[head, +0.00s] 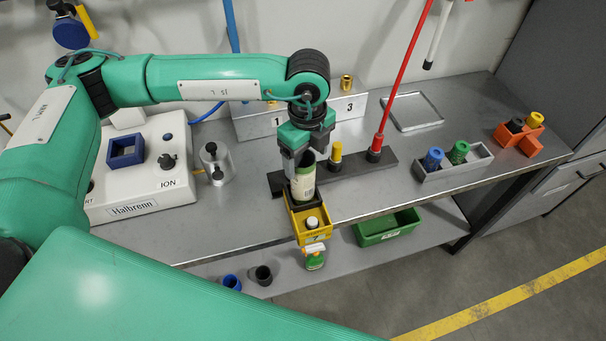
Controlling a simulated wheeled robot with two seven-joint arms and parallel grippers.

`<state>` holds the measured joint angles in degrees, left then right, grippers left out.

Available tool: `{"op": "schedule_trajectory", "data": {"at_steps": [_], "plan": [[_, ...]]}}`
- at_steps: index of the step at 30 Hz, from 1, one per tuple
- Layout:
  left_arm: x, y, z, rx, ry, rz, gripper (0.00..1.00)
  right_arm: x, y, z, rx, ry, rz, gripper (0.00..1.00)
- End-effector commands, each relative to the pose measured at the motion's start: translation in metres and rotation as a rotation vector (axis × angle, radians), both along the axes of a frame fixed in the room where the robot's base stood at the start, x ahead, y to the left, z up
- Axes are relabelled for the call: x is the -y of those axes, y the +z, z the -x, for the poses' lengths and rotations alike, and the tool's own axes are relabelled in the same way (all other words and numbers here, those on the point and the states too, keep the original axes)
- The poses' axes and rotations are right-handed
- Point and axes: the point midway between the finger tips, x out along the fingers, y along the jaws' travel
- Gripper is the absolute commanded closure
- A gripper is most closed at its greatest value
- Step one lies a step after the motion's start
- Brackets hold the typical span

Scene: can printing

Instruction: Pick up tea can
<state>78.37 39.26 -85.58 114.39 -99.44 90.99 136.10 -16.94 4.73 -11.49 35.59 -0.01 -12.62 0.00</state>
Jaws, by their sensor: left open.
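A green and cream can, which looks like the tea can (303,184), stands roughly upright at the front of the bench, directly below my left wrist. My left gripper (305,158) points down over it, with its fingers open at the can's upper part. The can's far side is hidden, and I cannot tell whether the fingers touch it. My right gripper is not in view.
A yellow bin (325,224) with a white-topped item is just in front of the can. A black holder (385,172) with yellow and red pieces stands behind right. A white ION box (140,185) is left. A grey tray (452,175) holds blue and green pieces.

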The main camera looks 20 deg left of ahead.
Motion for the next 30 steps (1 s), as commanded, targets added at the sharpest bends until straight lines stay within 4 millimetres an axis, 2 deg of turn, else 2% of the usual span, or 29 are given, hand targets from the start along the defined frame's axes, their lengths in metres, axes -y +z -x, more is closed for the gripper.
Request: {"op": "schedule_trajectory", "data": {"at_steps": [3, 7, 12, 19, 20, 27, 30], "plan": [[-0.004, -0.008, 0.001, -0.003, 0.002, -0.003, 0.23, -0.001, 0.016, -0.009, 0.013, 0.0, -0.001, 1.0], [-0.006, -0.024, 0.002, -0.003, 0.001, -0.001, 0.23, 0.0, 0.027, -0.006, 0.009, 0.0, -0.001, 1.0], [-0.005, -0.043, 0.001, -0.002, 0.001, -0.001, 0.23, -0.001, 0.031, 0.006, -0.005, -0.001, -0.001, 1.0], [-0.005, -0.046, 0.001, 0.0, 0.0, 0.0, 0.23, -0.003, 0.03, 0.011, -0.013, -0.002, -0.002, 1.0], [-0.005, -0.046, 0.001, 0.0, 0.0, 0.0, 0.24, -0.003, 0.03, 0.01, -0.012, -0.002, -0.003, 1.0], [-0.005, -0.046, 0.001, 0.0, 0.0, 0.0, 0.69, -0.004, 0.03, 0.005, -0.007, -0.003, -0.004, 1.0], [-0.005, -0.046, 0.001, 0.0, 0.0, 0.0, 0.73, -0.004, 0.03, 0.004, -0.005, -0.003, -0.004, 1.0]]}}
